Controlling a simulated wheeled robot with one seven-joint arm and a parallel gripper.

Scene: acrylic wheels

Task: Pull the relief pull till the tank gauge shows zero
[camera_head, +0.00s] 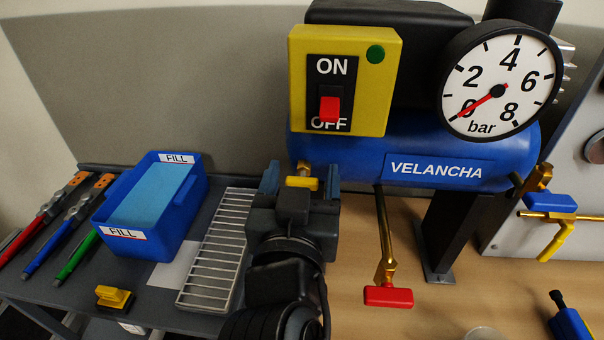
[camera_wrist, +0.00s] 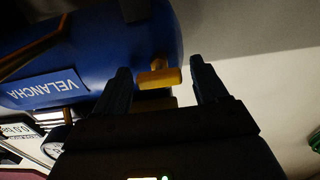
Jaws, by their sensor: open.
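The blue tank (camera_head: 340,150) carries a round white gauge (camera_head: 515,65). Its red needle points at or very near 0. The relief pull (camera_head: 303,183) is a small yellow crossbar on a brass stem at the tank's left end. It also shows in the wrist view (camera_wrist: 160,78), still attached to the tank. My gripper (camera_head: 299,178) is open, one blue-grey finger on each side of the pull. In the wrist view my gripper (camera_wrist: 160,78) has visible gaps between both fingers and the pull. My wrist hides what lies below it in the head view.
A yellow switch box (camera_head: 345,80) with its red rocker at OFF sits just above my gripper. A red-handled valve (camera_head: 388,297) hangs to the right. A blue FILL bin (camera_head: 180,215), a metal grate (camera_head: 215,250) and several tools lie left. Blue- and yellow-handled valves (camera_head: 550,203) stand far right.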

